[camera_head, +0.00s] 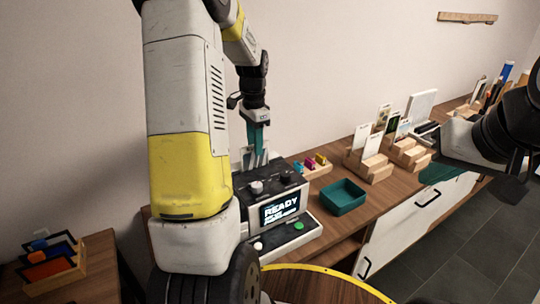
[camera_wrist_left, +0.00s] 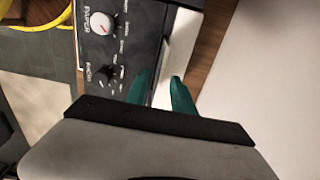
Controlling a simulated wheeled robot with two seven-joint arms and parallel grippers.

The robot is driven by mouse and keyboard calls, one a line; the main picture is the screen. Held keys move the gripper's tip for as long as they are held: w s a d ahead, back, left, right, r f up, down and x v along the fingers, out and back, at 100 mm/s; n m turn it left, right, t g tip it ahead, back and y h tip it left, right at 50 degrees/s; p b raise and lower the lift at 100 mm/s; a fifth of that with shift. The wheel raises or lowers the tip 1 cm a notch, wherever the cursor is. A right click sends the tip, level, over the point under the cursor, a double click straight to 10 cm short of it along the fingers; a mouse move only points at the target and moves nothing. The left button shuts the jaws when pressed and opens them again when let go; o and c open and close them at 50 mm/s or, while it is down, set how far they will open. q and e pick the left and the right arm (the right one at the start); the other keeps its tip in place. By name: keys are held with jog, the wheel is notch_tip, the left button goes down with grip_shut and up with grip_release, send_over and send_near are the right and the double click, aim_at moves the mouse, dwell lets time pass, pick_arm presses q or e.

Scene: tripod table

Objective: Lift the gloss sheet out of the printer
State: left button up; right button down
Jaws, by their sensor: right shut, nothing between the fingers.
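The printer (camera_head: 250,190) is a dark box on the wooden counter, with a lit display reading READY and a green button. Its top panel with knobs (camera_wrist_left: 103,24) also shows in the left wrist view. A white sheet (camera_wrist_left: 178,45) stands in the slot at the printer's rear. My left gripper (camera_head: 258,143) points down over that slot. In the left wrist view its teal fingertips (camera_wrist_left: 160,82) are apart, with the sheet's white edge between them; I cannot tell whether they touch it. My right gripper (camera_head: 514,165) is shut and empty, at the right edge.
A teal tray (camera_head: 343,197) stands right of the printer. Behind it is a small wooden holder with coloured pieces (camera_head: 315,165). Wooden card racks (camera_head: 370,167) stand farther right. A round yellow-rimmed table (camera_head: 310,285) is in front, and a wooden rack (camera_head: 52,270) is at lower left.

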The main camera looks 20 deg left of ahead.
aim_at(255, 163)
pick_arm(q)
jog(key=shift+s+f, duration=0.1)
jog(key=shift+f, duration=1.9)
grip_shut()
